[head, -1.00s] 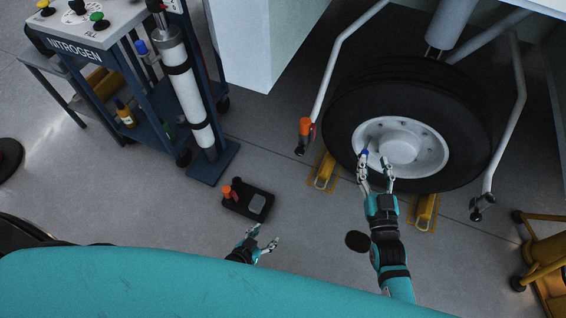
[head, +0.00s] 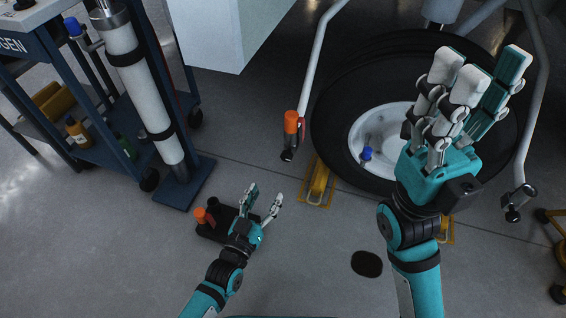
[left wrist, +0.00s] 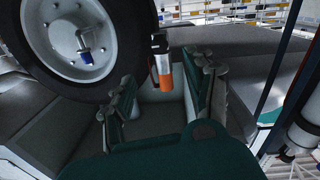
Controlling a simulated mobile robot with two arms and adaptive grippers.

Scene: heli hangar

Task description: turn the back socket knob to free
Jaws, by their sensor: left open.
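An orange knob (head: 291,122) with a dark fitting sits at the low end of a white bar left of the wheel. It also shows in the left wrist view (left wrist: 163,68), beyond and between the fingers. I cannot tell whether it is the back socket knob. My left gripper (head: 263,195) is open and empty, low beside a black box (head: 212,228) with an orange and a black knob, apart from the bar. My right gripper (head: 482,72) is raised near the camera in front of the wheel, with nothing visible in it; its opening is unclear.
The big wheel (head: 342,75) has a blue cap (head: 366,153) on its hub side. A yellow chock (head: 318,181) stands below it. Another white bar ends in a black fitting (head: 515,200) at right. The nitrogen cart (head: 60,60) stands at left.

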